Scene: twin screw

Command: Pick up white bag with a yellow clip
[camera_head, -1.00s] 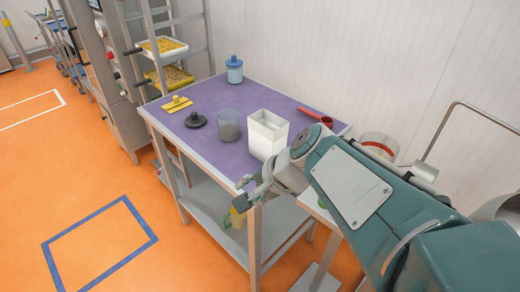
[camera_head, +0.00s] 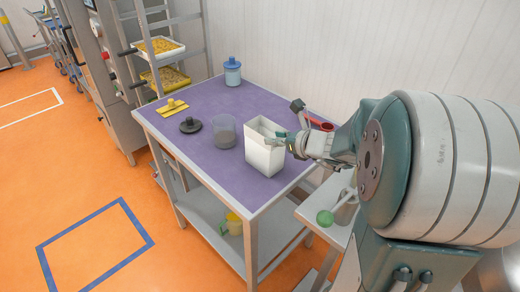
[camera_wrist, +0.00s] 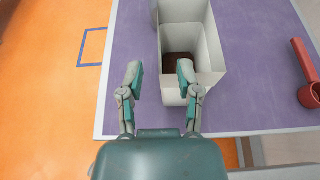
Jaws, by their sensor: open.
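The white bag (camera_head: 263,157) stands upright and open-topped on the purple table. The wrist view shows the white bag (camera_wrist: 210,62) with dark brown contents inside. A yellow clip-like piece (camera_head: 172,107) lies apart from it near the table's far left edge; no clip shows on the bag. My gripper (camera_head: 289,124) is open, at the bag's upper right side in the head view. In the wrist view, my gripper (camera_wrist: 160,76) has its right finger overlapping the bag's near corner and its left finger over the table. Contact cannot be told.
On the purple table (camera_head: 200,158) stand a grey transparent cup (camera_head: 224,132), a black lid-like piece (camera_head: 190,125) and a blue-lidded jar (camera_head: 232,72). A red scoop (camera_wrist: 306,75) lies right of the bag. A yellow-topped container (camera_head: 234,224) is on the lower shelf.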

